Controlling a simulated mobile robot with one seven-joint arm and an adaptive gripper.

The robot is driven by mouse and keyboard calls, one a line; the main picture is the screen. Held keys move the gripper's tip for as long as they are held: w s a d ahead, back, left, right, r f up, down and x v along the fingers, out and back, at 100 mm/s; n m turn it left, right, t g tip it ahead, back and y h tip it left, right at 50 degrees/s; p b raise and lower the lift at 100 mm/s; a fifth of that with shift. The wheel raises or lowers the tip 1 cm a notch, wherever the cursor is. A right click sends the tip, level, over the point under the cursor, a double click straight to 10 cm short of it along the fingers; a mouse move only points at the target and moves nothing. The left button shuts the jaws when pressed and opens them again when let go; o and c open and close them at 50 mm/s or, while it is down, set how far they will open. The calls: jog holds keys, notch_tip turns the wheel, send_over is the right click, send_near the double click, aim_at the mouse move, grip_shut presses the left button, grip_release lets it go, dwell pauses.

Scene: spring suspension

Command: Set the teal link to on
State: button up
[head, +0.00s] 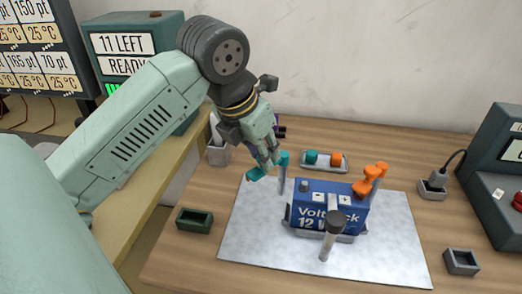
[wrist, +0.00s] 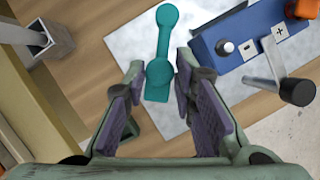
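The teal link (head: 283,159) sits on top of an upright grey post (head: 282,182) left of the blue battery (head: 318,200). Its free end points left, away from the battery. In the wrist view the teal link (wrist: 163,45) runs from the top to between my fingers. My gripper (head: 264,160) is just above its free end; the wrist view shows my gripper (wrist: 160,105) open, a finger on each side with gaps. I cannot tell the exact height between them. The orange link (head: 368,182) sits on a post at the battery's right and reaches over the battery's right end.
A dark-knobbed post (head: 333,224) stands before the battery on a grey mat (head: 255,235). A tray (head: 324,168) with teal and orange pieces lies behind. A green box (head: 194,220) and grey box (head: 462,262) flank the mat. A plug (head: 437,179) is at right.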

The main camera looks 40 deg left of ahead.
grip_shut()
